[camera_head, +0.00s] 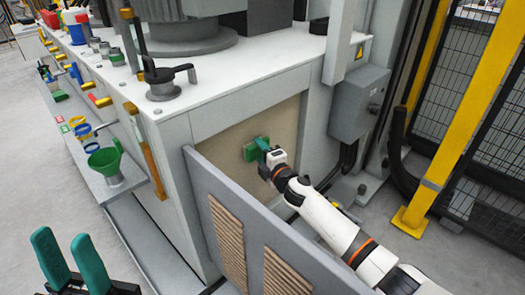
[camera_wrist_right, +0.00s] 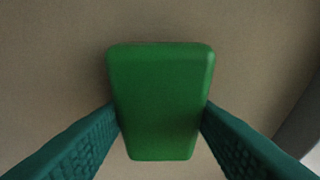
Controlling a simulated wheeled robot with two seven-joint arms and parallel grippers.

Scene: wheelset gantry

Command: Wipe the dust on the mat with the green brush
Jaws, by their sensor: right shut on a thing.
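The green brush (camera_head: 251,149) is against or very close to an upright beige panel (camera_head: 225,135) in the cabinet's side opening, which looks like the mat. My right gripper (camera_head: 265,150) is shut on the brush. In the right wrist view the brush (camera_wrist_right: 160,100) sits between both teal fingers, with the plain beige surface (camera_wrist_right: 50,60) behind it. I cannot tell contact for certain, and no separate dust patch can be made out. My left gripper (camera_head: 63,238) is at the bottom left, its two green fingers apart and empty, far from the brush.
A grey hinged door (camera_head: 240,215) with ribbed tan pads stands open in front of the opening, close below my right arm. A grey electrical box (camera_head: 357,103) and yellow post (camera_head: 465,125) are to the right. A shelf with a green funnel (camera_head: 105,158) is at left.

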